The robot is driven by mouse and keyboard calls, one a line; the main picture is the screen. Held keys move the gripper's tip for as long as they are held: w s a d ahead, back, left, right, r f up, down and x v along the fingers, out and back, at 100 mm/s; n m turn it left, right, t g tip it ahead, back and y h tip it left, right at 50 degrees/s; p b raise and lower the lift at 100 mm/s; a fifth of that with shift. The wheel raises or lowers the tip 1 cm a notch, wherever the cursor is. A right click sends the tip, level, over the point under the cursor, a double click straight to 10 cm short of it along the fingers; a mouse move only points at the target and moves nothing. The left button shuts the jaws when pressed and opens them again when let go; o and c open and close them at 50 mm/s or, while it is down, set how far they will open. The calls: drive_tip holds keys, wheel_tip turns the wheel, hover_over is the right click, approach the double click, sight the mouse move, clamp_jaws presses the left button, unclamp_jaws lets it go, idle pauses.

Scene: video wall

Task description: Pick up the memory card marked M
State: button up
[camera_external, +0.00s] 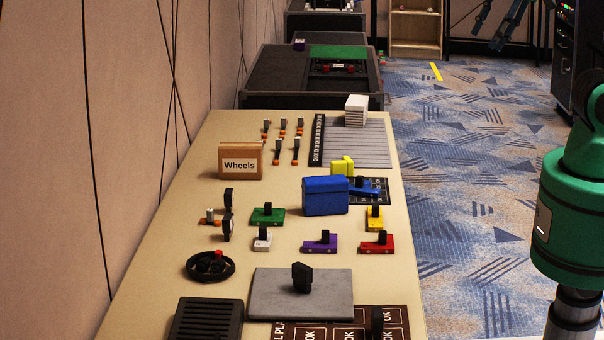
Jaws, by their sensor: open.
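I cannot make out a memory card marked M; no letter M is readable at this size. Small base pieces with black upright knobs stand on the long beige table (160,262): a green one (262,218), a white one (262,244), a purple one (318,247), a red one (383,248) and a yellow one (374,224). A blue box (325,197) stands behind them. A black upright piece (302,278) stands on a grey slab in front. Part of my green arm shows at the right edge, beside the table. My gripper is not in view.
A "Wheels" box (240,161) stands at the table's left. A black ring with a red knob (210,266) and a black slotted tray (207,320) lie at the front left. A white stack (356,109) sits at the far right. Carpet (470,200) is open beside the table.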

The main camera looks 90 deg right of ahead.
drive_tip(key=shift+w, duration=0.1)
